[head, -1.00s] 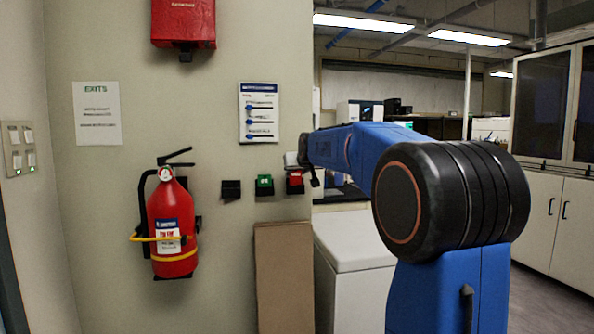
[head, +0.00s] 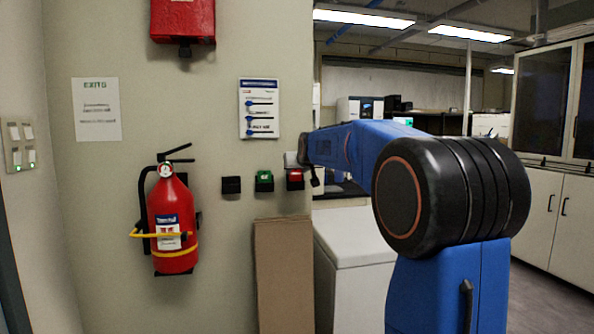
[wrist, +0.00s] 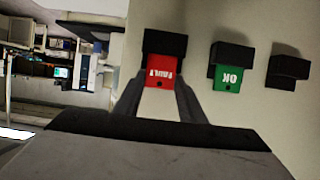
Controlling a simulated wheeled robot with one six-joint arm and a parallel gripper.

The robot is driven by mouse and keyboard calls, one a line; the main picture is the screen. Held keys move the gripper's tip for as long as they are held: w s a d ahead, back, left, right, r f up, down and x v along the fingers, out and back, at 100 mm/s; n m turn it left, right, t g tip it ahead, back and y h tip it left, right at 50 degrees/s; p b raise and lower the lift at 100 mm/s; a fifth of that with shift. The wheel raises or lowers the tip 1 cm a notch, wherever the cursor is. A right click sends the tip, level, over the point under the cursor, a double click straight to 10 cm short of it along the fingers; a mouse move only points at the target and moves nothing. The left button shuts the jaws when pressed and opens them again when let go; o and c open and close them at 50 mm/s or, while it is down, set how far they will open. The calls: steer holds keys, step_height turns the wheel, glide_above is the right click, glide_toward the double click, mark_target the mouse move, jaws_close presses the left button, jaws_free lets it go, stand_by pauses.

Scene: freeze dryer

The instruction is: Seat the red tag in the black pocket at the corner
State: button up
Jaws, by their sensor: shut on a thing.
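The red tag (wrist: 161,72), lettered "FAULTY", stands at the black pocket (wrist: 165,42) nearest the wall's corner. In the wrist view, which is upside down, its far end is hidden at the pocket mouth and the rest sticks out. How deep it sits I cannot tell. My gripper (wrist: 160,86) is shut on the red tag, one finger along each side. In the head view the tag (head: 295,173) shows as a small red patch above the corner pocket (head: 295,185), with my gripper (head: 301,160) partly hidden at the arm's end.
A green "OK" tag (wrist: 229,78) sits in the middle pocket (wrist: 232,53). The third pocket (wrist: 288,68) looks empty. A fire extinguisher (head: 172,222) hangs left of them. A notice (head: 259,108) is above, a brown panel (head: 284,275) and white chest (head: 355,245) below.

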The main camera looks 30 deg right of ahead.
steer(key=shift+f, duration=0.25)
steer(key=o, duration=1.1)
steer(key=shift+s, duration=0.1)
steer(key=v, duration=0.5)
steer(key=shift+s+a+r, duration=0.1)
steer(key=shift+s+r, duration=0.1)
steer(key=shift+s, duration=0.15)
stand_by(0.4)
